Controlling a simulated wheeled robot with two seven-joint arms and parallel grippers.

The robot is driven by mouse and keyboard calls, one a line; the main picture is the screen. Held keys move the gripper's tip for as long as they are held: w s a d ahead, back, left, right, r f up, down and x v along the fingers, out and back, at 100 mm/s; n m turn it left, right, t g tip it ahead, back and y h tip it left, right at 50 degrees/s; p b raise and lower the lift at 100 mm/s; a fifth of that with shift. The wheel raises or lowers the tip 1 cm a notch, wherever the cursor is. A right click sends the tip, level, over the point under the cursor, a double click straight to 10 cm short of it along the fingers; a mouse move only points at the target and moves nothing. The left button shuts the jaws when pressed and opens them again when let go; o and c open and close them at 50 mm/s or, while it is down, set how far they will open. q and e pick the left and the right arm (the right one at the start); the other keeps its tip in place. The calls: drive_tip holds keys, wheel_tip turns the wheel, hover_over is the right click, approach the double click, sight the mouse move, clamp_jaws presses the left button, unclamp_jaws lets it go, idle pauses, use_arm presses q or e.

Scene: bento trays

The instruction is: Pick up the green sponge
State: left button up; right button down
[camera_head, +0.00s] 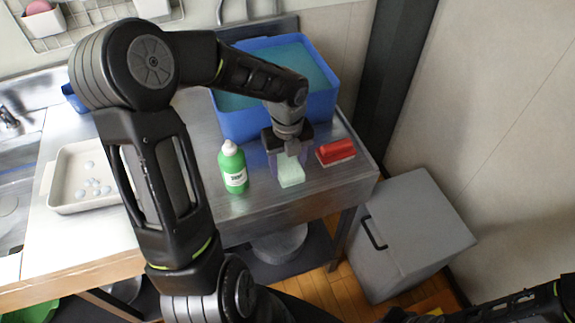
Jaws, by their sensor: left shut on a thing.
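The green sponge (291,175) is a pale green block in front of the blue tub on the steel counter. My left gripper (287,153) reaches down over it from above and is shut on it. The sponge's lower front part shows below the fingers; its upper part is hidden by the gripper. I cannot tell whether the sponge still touches the counter. Part of my right arm (510,305) shows at the bottom right; its gripper is not in view.
A green bottle (233,168) stands just left of the sponge, and a red brush (336,152) lies to its right. The blue tub (240,124) of water stands behind. A white tray (68,207) with several pale pieces is at left. A grey bin (425,225) stands right of the counter.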

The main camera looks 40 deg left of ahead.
sight(288, 163)
use_arm(q)
wheel_tip(288, 163, up, 10)
drive_tip(key=shift+r, duration=0.1)
idle(0.4)
idle(0.4)
drive_tip(key=o, duration=0.9)
drive_tip(key=c, duration=0.6)
